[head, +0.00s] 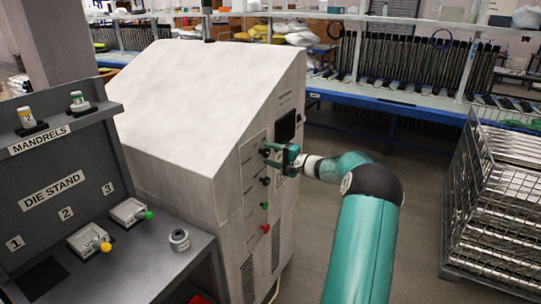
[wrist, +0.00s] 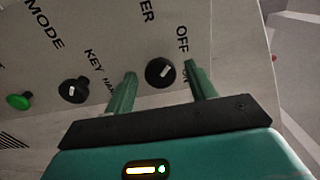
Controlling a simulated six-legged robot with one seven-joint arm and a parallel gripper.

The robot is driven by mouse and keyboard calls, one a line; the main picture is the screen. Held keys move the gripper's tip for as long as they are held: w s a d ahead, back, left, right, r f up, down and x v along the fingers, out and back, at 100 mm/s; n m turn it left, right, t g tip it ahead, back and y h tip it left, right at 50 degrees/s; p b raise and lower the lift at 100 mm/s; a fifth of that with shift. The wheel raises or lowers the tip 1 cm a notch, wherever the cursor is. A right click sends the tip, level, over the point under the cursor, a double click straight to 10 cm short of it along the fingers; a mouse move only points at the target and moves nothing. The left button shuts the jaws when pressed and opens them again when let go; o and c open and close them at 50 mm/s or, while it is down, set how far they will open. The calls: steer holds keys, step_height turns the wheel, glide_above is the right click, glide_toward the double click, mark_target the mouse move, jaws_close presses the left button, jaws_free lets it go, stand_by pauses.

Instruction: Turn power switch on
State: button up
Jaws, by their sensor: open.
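The power switch (wrist: 160,72) is a black rotary knob with a white mark, on the pale panel of a machine. In the wrist view the letters "ER", "OFF" and a partly covered "ON" stand near it. My gripper (wrist: 161,70) is open, with one green finger on each side of the knob. I cannot tell whether the fingers touch it. In the head view my gripper (head: 284,158) is at the upper part of the panel, beside the top knob (head: 265,152).
Below the power switch are a black knob (wrist: 74,90) labelled KEY, a green button (wrist: 19,101) and a red button (head: 265,229). A dark die stand (head: 62,192) stands at left. A wire cage of metal bars (head: 500,200) stands at right, with open floor between.

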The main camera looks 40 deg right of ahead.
steer(key=shift+w, duration=0.2)
steer(key=shift+c, duration=0.3)
steer(key=c, duration=0.9)
